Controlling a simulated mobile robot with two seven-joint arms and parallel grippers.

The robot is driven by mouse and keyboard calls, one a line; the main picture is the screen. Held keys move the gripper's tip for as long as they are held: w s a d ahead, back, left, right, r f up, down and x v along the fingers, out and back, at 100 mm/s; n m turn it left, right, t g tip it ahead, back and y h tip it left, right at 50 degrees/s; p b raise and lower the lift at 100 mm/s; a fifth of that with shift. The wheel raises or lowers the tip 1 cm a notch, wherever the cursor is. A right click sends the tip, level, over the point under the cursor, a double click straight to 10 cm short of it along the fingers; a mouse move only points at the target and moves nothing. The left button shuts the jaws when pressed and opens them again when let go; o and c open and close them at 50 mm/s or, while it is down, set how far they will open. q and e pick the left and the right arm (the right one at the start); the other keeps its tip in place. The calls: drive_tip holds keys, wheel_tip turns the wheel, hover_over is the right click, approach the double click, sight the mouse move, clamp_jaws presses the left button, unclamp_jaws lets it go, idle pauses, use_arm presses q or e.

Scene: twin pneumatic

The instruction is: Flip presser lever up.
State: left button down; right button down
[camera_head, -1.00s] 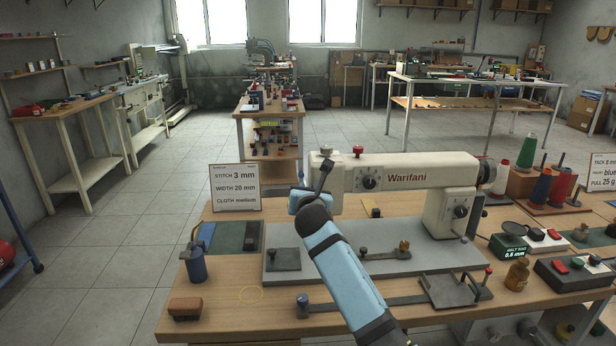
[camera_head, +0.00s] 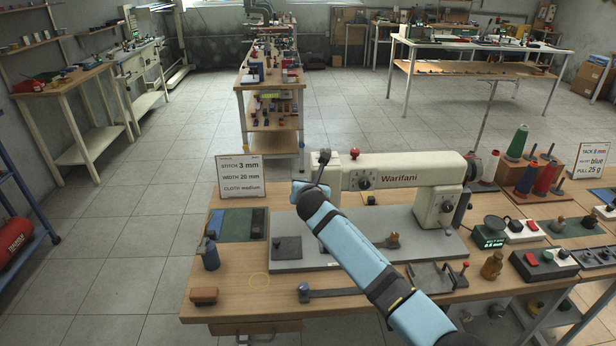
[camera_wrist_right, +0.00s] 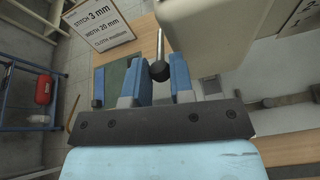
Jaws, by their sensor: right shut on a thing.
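The white sewing machine (camera_head: 410,172) marked Warifani stands on a grey bed plate on the table. The presser lever (camera_head: 319,172) is a thin metal rod at the left end of its head. In the right wrist view the lever (camera_wrist_right: 160,44) ends in a dark ball between the blue fingers. My right gripper (camera_head: 309,190) is at the machine's left end, largely hidden by its own blue arm. In the wrist view the right gripper (camera_wrist_right: 158,80) is shut on the lever near its ball end. My left gripper is out of view.
A settings card (camera_head: 240,175) stands at the table's back left. A blue bottle-like part (camera_head: 210,256) and a brown block (camera_head: 204,295) sit at the left. A lever fixture (camera_head: 436,276) and control boxes (camera_head: 543,262) are at the right. The front left tabletop is mostly clear.

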drive_tip(key=shift+f, duration=0.2)
drive_tip(key=c, duration=1.2)
unclamp_jaws()
drive_tip(key=shift+s, duration=0.1)
drive_tip(key=shift+r, duration=0.1)
drive_tip(key=v, duration=1.3)
drive_tip(key=shift+s+r, duration=0.15)
drive_tip(key=shift+s, duration=0.25)
